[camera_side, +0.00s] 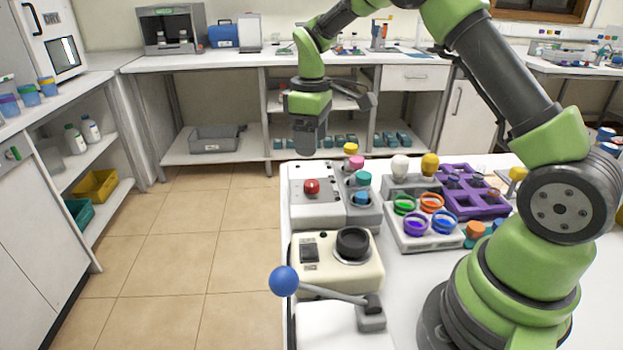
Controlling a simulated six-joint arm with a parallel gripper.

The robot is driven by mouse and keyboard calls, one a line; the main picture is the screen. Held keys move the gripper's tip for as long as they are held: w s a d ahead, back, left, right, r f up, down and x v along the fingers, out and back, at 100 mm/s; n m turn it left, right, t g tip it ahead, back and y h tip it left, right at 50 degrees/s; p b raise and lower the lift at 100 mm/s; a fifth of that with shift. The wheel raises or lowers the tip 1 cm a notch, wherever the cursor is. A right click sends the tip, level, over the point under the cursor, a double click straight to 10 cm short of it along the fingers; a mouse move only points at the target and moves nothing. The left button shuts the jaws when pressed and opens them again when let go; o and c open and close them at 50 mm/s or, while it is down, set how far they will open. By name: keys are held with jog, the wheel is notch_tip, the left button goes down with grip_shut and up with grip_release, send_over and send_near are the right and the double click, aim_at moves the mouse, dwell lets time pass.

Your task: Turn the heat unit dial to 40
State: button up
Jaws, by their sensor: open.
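A cream box unit (373,283), which I take to be the heat unit, stands at the near left of the white bench. It has a black round dial (353,242) on its right and a small dark display (309,253) on its left. I cannot read the dial's marks or the display. My gripper (308,150) hangs pointing down above the far left of the bench, beyond the cream unit and well above the dial. It is open and touches nothing; no object shows between its fingers.
A white unit with a red button (312,187) stands behind the cream unit. A rack of coloured caps (374,213) is beside it. A lever with a blue ball (284,281) sticks out in front. Coloured cups (432,202) and a purple rack (503,209) stand to the right.

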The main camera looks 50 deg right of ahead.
aim_at(311, 183)
notch_tip(311, 183, down, 10)
jog(key=shift+r, duration=0.25)
jog(key=c, duration=0.9)
